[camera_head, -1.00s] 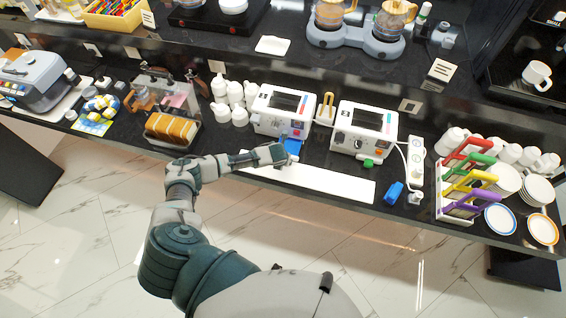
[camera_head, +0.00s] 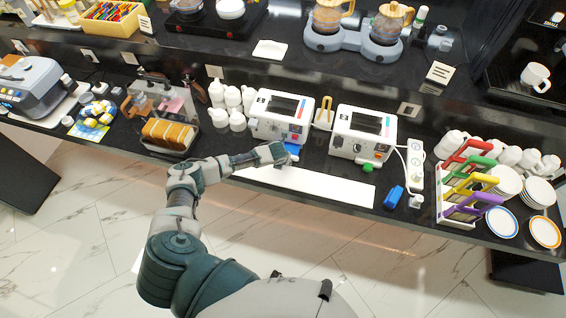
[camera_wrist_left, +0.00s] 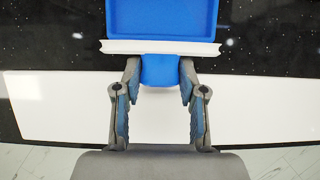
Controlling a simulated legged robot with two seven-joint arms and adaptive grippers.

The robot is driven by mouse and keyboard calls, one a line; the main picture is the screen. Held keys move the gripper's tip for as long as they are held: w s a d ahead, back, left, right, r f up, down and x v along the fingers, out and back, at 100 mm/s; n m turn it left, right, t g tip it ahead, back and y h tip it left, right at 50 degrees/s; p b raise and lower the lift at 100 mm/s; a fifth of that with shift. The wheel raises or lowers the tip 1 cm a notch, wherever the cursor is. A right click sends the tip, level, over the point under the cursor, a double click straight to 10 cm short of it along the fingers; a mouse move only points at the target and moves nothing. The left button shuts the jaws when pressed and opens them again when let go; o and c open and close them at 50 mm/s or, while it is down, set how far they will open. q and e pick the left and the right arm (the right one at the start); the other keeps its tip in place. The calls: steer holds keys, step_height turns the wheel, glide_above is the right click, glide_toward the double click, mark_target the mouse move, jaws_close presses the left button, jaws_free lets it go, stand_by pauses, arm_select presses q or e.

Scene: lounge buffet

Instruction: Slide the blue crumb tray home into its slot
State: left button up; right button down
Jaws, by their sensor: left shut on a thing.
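The blue crumb tray (camera_head: 291,149) is at the lower front of the left white toaster (camera_head: 281,116), mostly hidden by my left gripper and the toaster. The left wrist view shows its blue pan (camera_wrist_left: 162,18), a white front strip (camera_wrist_left: 160,47) and a blue handle tab. My left gripper (camera_wrist_left: 160,74) is shut on that tab, one finger at each side. In the head view the left gripper (camera_head: 285,157) is just in front of the toaster. My right gripper is out of view.
A white board (camera_head: 318,187) lies along the counter's front edge below the gripper. A second white toaster (camera_head: 361,136) with a green tab stands to the right. White bottles (camera_head: 219,100) and a bread rack (camera_head: 169,133) stand left. A blue object (camera_head: 394,197) lies right.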

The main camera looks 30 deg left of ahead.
arm_select(q)
steer(key=shift+w+a+b, duration=0.2)
steer(key=shift+w+b, duration=0.4)
steer(key=shift+w, duration=0.2)
steer(key=shift+w+a+b, duration=0.15)
steer(key=shift+w+b, duration=0.5)
steer(key=shift+w, duration=0.15)
steer(key=shift+w+a+b, duration=0.2)
steer(key=shift+w+b, duration=0.4)
steer(key=shift+w, duration=0.2)
steer(key=o, duration=1.3)
steer(key=shift+c, duration=0.2)
steer(key=v, duration=1.2)
steer(key=shift+f, duration=0.15)
